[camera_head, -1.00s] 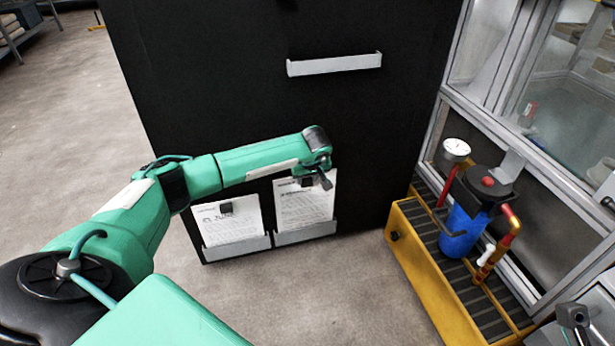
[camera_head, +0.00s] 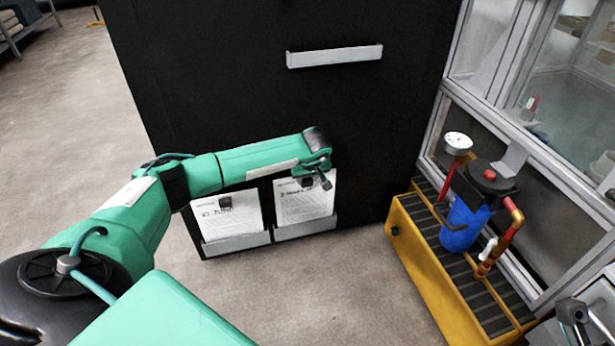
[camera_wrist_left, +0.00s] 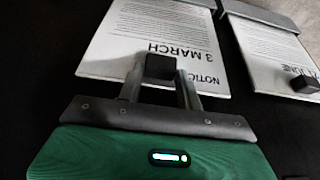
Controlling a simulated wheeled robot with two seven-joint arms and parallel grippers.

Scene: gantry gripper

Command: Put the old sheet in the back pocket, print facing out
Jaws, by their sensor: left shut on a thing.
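The white sheet headed "NOTICE 3 MARCH" (camera_wrist_left: 150,30) stands in the right low grey pocket (camera_head: 306,229) on the black panel, its print facing out. A small black block (camera_wrist_left: 160,66) sits at its top edge. My left gripper (camera_wrist_left: 160,88) is shut on this block; it also shows in the head view (camera_head: 318,182), covering part of the sheet's top. A second sheet, with "JUNE" in its heading (camera_wrist_left: 275,55), stands in the left low pocket (camera_head: 236,244), print out, with its own black block (camera_wrist_left: 305,84). The sheets' lower edges are hidden in the pockets. My right gripper does not show.
A narrow grey holder (camera_head: 334,57) is fixed higher on the black panel (camera_head: 390,130); it looks empty from here. A yellow stand (camera_head: 425,255) with a blue filter canister (camera_head: 462,225) and pipes stands to the right. The floor in front is clear.

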